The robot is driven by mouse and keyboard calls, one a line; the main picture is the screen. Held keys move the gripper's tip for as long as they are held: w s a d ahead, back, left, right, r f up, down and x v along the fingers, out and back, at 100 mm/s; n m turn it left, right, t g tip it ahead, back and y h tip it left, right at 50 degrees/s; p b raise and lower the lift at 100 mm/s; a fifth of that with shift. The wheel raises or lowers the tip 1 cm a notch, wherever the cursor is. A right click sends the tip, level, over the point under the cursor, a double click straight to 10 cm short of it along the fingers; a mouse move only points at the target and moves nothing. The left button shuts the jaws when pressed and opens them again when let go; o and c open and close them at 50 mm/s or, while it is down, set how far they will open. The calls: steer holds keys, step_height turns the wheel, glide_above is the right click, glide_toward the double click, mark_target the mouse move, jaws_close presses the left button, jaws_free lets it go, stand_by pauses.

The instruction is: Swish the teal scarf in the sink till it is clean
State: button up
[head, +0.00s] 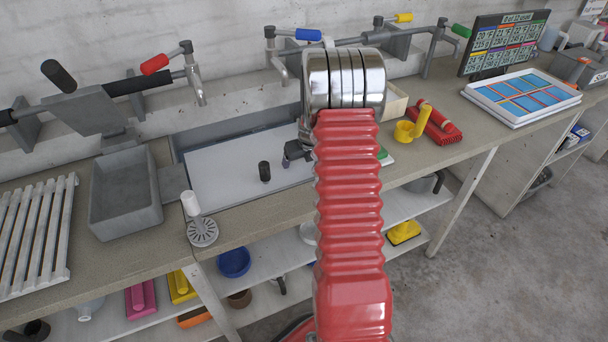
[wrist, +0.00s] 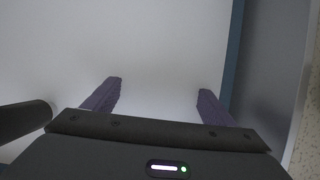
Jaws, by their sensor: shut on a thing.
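I see no teal scarf in either view. A broad white cover (head: 235,172) with a black knob (head: 264,171) lies over a grey basin (head: 178,152) set in the counter. The basin's inside is hidden. My gripper (head: 295,150) is low at the cover's right part, partly hidden behind my red arm. In the wrist view, its two purple fingers (wrist: 158,96) are well apart over the white cover (wrist: 150,40), shut on it, though the exact hold is hard to see. The cover's blue edge (wrist: 234,55) shows at right.
Taps with red (head: 155,64) and blue (head: 308,34) handles stand behind the basin. A small grey trough (head: 125,222) and white slatted rack (head: 38,235) are left. A white plug (head: 190,203) and drain strainer (head: 202,233) lie in front. Red and yellow items (head: 430,122) are right.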

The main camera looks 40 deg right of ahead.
mark_target(305, 169)
steer(key=shift+w+d, duration=0.2)
steer(key=shift+w, duration=0.55)
steer(key=shift+s+a, duration=0.25)
steer(key=shift+s, duration=0.55)
steer(key=shift+s+a, duration=0.2)
steer(key=shift+s, duration=0.6)
steer(key=shift+s+a, duration=0.25)
steer(key=shift+s, duration=0.55)
steer(key=shift+r, duration=0.15)
step_height(305, 169, up, 20)
stand_by(1.1)
